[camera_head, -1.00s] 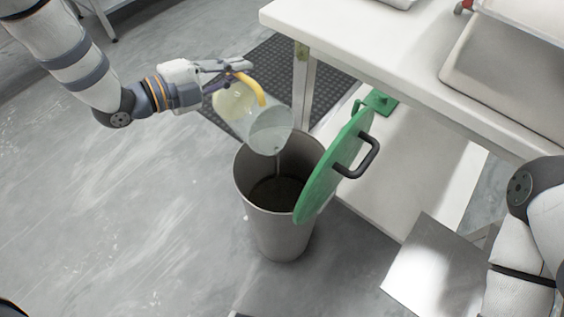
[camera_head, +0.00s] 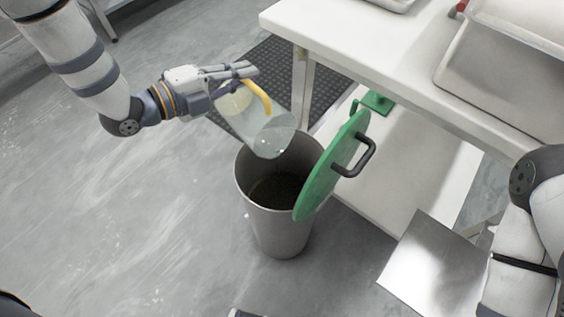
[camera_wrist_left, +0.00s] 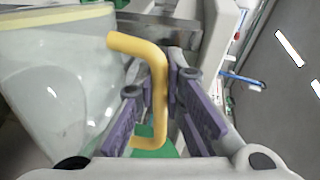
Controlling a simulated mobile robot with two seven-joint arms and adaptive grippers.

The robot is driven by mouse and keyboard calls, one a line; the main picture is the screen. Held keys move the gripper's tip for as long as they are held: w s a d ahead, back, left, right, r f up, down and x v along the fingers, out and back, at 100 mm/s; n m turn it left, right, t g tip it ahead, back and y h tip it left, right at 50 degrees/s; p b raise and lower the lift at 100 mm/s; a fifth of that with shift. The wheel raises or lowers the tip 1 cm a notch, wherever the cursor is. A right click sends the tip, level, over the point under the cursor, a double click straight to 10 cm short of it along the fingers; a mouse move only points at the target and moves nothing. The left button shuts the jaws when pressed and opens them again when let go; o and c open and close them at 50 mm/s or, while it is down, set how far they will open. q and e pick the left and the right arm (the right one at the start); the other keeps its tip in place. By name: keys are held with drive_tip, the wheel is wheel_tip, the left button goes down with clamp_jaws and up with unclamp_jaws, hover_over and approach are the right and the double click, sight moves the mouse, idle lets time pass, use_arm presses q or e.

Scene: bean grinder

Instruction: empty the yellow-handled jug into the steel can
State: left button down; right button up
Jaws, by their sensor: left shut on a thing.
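The clear jug (camera_head: 262,130) with its yellow handle (camera_head: 258,95) is tilted mouth-down over the open steel can (camera_head: 278,225). Its rim is above the can's opening, and no stream shows between them. My left gripper (camera_head: 240,75) is shut on the handle. The left wrist view shows the yellow handle (camera_wrist_left: 158,90) between the purple fingers (camera_wrist_left: 165,110), with the jug's clear wall (camera_wrist_left: 60,80) at left. Dark contents show inside the can. The green lid (camera_head: 330,170) with a black handle stands raised at the can's right side. The right gripper is out of view.
A white table (camera_head: 400,70) with metal trays (camera_head: 505,75) stands at the right, its lower shelf (camera_head: 410,170) beside the can. A dark mat (camera_head: 265,75) lies behind. My right arm is at the right edge. The floor at left is clear.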

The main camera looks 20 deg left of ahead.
sight(253, 83)
use_arm(q)
drive_tip(key=shift+s+d+r+m, duration=0.1)
drive_tip(key=shift+s+d+m, duration=0.2)
drive_tip(key=shift+d+m, duration=0.15)
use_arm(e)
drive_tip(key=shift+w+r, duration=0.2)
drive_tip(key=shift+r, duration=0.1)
use_arm(q)
drive_tip(key=shift+s+d+r+m+y+p, duration=0.2)
drive_tip(key=shift+s+d+r+m+p, duration=0.25)
drive_tip(key=shift+d+p, duration=0.25)
drive_tip(key=shift+s+d+r+m+y+p, duration=0.2)
drive_tip(key=shift+s+d+r+m+p, duration=0.25)
drive_tip(key=shift+p, duration=0.35)
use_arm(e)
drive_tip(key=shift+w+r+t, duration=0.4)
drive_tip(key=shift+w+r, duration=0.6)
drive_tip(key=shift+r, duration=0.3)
